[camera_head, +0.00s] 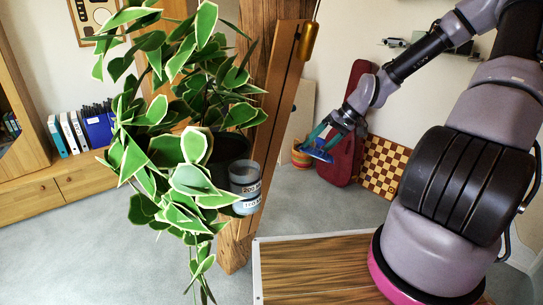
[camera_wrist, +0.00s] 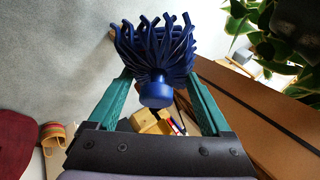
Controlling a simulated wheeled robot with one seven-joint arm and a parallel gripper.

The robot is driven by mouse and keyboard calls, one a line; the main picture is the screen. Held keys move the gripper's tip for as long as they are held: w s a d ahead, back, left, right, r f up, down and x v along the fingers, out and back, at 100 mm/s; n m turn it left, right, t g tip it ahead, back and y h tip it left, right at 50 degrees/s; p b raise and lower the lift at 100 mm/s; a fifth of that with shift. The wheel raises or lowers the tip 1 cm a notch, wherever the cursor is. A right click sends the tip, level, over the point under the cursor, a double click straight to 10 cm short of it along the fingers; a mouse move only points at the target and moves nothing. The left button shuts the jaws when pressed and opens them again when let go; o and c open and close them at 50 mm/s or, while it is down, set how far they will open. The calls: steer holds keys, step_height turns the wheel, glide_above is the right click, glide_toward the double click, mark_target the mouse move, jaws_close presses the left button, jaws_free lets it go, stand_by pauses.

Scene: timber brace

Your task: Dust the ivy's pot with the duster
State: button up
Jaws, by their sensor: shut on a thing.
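The ivy (camera_head: 180,110) has green leaves with pale edges and hangs beside a wooden post. Its dark pot (camera_head: 230,150) is partly covered by leaves and by labelled cups in front. My gripper (camera_head: 322,143) is to the right of the post, well apart from the pot. It is shut on the blue duster (camera_head: 317,155). In the wrist view the duster (camera_wrist: 155,50) sits between the teal fingers of my gripper (camera_wrist: 157,78), its bristles pointing away. Ivy leaves (camera_wrist: 292,35) show at the upper right there.
Labelled cups (camera_head: 245,188) are stacked close against the pot's front right. The wooden post (camera_head: 276,125) stands between the pot and my gripper. A striped basket (camera_head: 300,153), a dark red case (camera_head: 347,120) and a chessboard (camera_head: 386,167) are behind. A wooden-topped surface (camera_head: 315,275) lies in front.

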steer(key=s+a+f+g+y, duration=0.1)
steer(key=s+a+g+y, duration=0.3)
steer(key=a, duration=0.3)
steer(key=shift+s+a+f+m+g+y, duration=0.15)
steer(key=shift+s+f+m+g+y, duration=0.2)
steer(key=shift+s, duration=0.25)
steer(key=a+m+y, duration=0.1)
steer(key=a, duration=0.1)
steer(key=a+r+m+y, duration=0.1)
steer(key=a+y, duration=0.1)
steer(key=a+m+y, duration=0.1)
steer(key=a+m, duration=0.1)
steer(key=shift+s+a+r+y, duration=0.2)
steer(key=shift+s+a+y, duration=0.05)
steer(key=shift+y, duration=0.1)
steer(key=shift+m+t+y, duration=0.5)
steer(key=shift+m+t, duration=0.35)
steer(key=shift+t, duration=0.1)
steer(key=shift+s+a+r, duration=0.2)
steer(key=shift+s+a, duration=0.15)
steer(key=shift+a, duration=0.65)
steer(key=shift+s+a+r, duration=0.25)
steer(key=shift+s+a, duration=0.1)
steer(key=shift+a, duration=0.65)
steer(key=shift+s+a+r, duration=0.2)
steer(key=shift+s+a, duration=0.15)
steer(key=shift+a, duration=0.65)
